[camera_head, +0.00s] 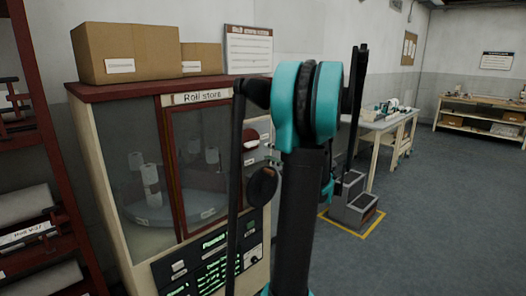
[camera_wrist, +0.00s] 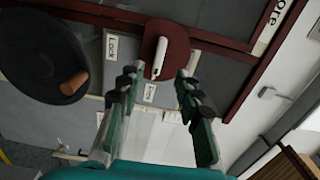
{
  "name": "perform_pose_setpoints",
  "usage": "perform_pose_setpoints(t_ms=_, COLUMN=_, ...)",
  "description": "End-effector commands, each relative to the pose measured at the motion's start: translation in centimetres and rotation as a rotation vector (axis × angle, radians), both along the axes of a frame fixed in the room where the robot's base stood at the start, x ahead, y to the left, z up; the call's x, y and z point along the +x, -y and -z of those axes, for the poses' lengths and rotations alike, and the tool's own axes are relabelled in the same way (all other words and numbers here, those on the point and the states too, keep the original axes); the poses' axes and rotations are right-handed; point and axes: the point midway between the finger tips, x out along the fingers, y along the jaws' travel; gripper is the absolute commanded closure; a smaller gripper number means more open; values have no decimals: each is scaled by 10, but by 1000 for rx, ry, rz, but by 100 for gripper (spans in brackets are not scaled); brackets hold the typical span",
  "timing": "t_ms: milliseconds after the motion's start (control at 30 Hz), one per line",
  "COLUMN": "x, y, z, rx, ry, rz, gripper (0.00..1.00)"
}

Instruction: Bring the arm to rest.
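My gripper (camera_wrist: 158,78) is open, with nothing between its fingers, in the wrist view. Beyond its fingertips is a dark red round plate (camera_wrist: 175,54) with a white handle (camera_wrist: 157,50) on the cabinet front. I cannot tell whether the fingers touch it. My arm (camera_head: 297,190) stands upright in the middle of the head view and hides part of the cabinet; the gripper is not clearly visible there. The roll store cabinet (camera_head: 125,100) has a red-framed glass door (camera_head: 205,165) that looks shut. White rolls (camera_head: 151,178) stand on a round carrier inside.
A black wheel with a brown knob (camera_wrist: 74,83) is beside the gripper at left in the wrist view. Cardboard boxes (camera_head: 127,48) sit on the cabinet. A red rack (camera_head: 55,140) stands at left. A table (camera_head: 385,124) and grey steps (camera_head: 352,205) are at right; floor beyond is open.

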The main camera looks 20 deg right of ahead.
Motion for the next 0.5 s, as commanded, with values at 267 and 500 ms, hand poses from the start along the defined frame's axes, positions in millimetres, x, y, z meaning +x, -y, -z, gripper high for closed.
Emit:
perform_pose_setpoints(t_ms=267, x=-12, y=4, z=0, rx=0, ry=0, rz=0, gripper=66)
perform_pose_setpoints(t_ms=500, x=-11, y=4, z=0, rx=0, ry=0, rz=0, gripper=66)
